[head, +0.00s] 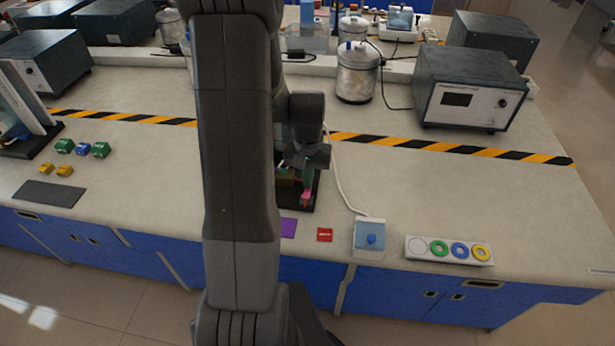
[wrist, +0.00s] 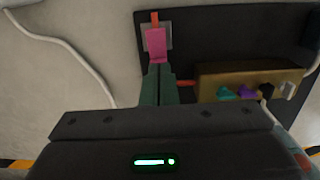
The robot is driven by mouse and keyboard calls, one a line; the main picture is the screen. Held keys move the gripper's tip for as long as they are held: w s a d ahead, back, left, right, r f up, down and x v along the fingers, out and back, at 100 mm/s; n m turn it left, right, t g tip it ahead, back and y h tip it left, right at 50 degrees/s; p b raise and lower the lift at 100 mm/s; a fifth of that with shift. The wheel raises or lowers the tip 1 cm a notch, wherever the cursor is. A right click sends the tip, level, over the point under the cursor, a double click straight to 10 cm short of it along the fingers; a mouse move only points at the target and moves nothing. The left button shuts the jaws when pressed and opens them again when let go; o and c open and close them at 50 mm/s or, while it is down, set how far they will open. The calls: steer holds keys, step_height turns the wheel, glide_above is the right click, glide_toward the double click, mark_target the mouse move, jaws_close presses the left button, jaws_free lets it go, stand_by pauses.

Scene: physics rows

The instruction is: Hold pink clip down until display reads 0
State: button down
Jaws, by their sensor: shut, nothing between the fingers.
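The pink clip (wrist: 156,43) shows in the wrist view with an orange end, over a small grey plate on a dark base (wrist: 220,25). In the head view the pink clip (head: 306,195) is just below my gripper (head: 306,178), partly hidden by my arm. My gripper's green fingers (wrist: 158,75) are shut and empty, at the near end of the clip. I cannot tell whether they press on it. A brass-coloured block (wrist: 245,78) with teal, purple and black pieces lies right of the fingers. I see no readable display figure.
A pale blue box with a blue knob (head: 371,239) has a white cable. A white strip with coloured rings (head: 448,250) lies right of it. A purple square (head: 288,228) and red square (head: 325,235) lie near the front edge. A dark instrument (head: 471,90) stands behind.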

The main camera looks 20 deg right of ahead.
steer(key=shift+s+a, duration=0.2)
steer(key=shift+s, duration=0.15)
stand_by(0.6)
steer(key=shift+s+a+r, duration=0.15)
steer(key=shift+s+a, duration=0.15)
steer(key=shift+s, duration=0.2)
steer(key=shift+r, duration=0.15)
step_height(320, 180, up, 14)
steer(key=p, duration=0.2)
steer(key=shift+w+d+p, duration=0.25)
steer(key=shift+w+p, duration=0.1)
steer(key=shift+w, duration=0.05)
glide_above(307, 191)
step_height(307, 191, down, 11)
steer(key=shift+r, duration=0.2)
steer(key=b, duration=0.4)
steer(key=shift+w+d+r+t, duration=0.1)
steer(key=shift+w+d+t, duration=0.15)
steer(key=shift+w+t, duration=0.15)
steer(key=shift+r, duration=2.35)
steer(key=shift+f, duration=0.1)
